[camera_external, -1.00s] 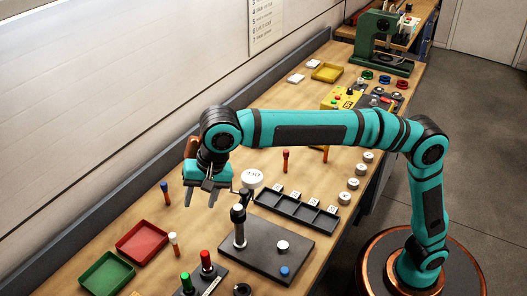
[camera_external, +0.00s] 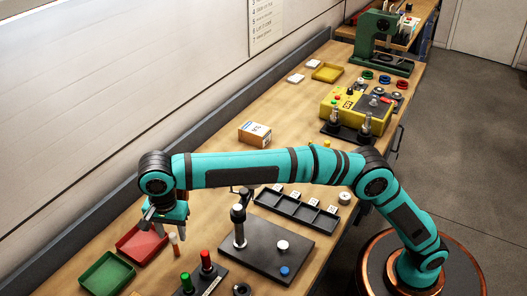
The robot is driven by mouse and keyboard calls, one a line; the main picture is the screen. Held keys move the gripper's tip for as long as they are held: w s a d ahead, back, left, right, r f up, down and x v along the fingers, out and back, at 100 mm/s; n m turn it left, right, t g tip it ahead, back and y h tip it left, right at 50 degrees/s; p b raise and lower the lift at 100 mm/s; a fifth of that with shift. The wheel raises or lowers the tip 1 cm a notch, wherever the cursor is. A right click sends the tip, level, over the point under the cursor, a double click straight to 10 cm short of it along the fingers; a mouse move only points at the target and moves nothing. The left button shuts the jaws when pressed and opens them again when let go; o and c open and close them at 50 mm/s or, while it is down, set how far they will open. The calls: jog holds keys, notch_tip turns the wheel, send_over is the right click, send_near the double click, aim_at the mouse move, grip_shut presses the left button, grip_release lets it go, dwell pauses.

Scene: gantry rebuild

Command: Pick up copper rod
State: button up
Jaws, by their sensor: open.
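My gripper (camera_external: 165,228) points down and is open, with its fingers apart, at the near left of the bench. An upright copper-coloured rod with a pale top (camera_external: 174,244) stands between the fingers in the picture, close to the right one. I cannot tell whether the rod is truly between the fingers or just in front of or behind them. Other rods seen a second ago are hidden behind my arm, and only a yellow top (camera_external: 326,143) shows above it.
A red tray (camera_external: 128,254) and a green tray (camera_external: 106,276) lie beside the gripper. A dark plate with a post (camera_external: 265,252) and a slotted rack (camera_external: 292,211) stand to the right. A block with red and green handles (camera_external: 205,279) is in front.

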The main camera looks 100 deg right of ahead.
aim_at(178, 254)
jog(key=shift+f, duration=2.55)
grip_shut()
